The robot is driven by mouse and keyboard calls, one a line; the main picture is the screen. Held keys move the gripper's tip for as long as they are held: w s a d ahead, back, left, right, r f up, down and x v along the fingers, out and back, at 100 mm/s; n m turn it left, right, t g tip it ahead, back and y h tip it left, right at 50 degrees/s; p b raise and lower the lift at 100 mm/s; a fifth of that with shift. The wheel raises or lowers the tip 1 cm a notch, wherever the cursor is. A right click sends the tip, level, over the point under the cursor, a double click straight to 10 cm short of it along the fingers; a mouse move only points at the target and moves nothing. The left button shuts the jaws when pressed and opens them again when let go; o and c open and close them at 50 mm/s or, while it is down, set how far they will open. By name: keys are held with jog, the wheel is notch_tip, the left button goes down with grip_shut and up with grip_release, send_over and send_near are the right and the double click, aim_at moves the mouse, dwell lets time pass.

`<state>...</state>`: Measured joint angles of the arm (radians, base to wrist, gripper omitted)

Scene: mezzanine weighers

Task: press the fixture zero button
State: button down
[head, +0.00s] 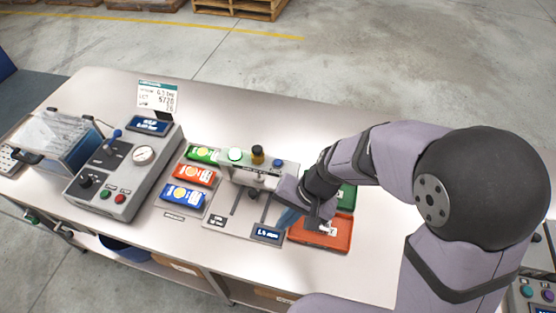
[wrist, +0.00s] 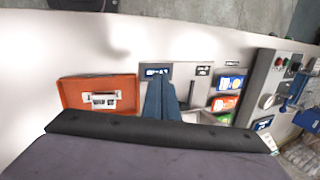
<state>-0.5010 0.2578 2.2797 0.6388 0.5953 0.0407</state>
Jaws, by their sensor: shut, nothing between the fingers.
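The fixture is a grey plate (head: 215,226) with dark slots and a raised crossbar, in the middle of the bench in the head view. A small lit display (head: 267,235) sits at its near edge; it also shows in the wrist view (wrist: 154,70). I cannot tell which part is the zero button. My gripper (head: 286,220) is shut and empty, its blue fingers (wrist: 159,80) pointing down over the near right part of the plate, beside the display. My arm hides part of the fixture.
An orange tray (head: 342,246) holding a white part lies right of the fixture, with a green tray (head: 347,198) behind it. Green, orange and blue packs (head: 183,196) lie to the left. A grey console (head: 151,178) with a gauge stands further left. The bench's near left front is clear.

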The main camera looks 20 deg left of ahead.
jog(key=w+a+r+m+t+y, duration=0.2)
jog(key=w+a+m, duration=0.1)
jog(key=w+a, duration=0.2)
notch_tip(320, 180, up, 7)
jog(key=m+t, duration=0.6)
jog(key=m, duration=0.8)
send_over(278, 162)
jog(key=shift+s+d+m, duration=0.4)
jog(key=shift+d+m, duration=0.05)
jog(key=shift+m, duration=0.05)
jog(key=shift+f, duration=0.15)
notch_tip(278, 162, down, 8)
jog(key=b, duration=0.8)
jog(key=shift+f+b, duration=0.25)
jog(key=shift+b, duration=0.1)
jog(key=shift+f, duration=0.15)
jog(key=shift+f+b, duration=0.3)
jog(key=shift+b, duration=0.2)
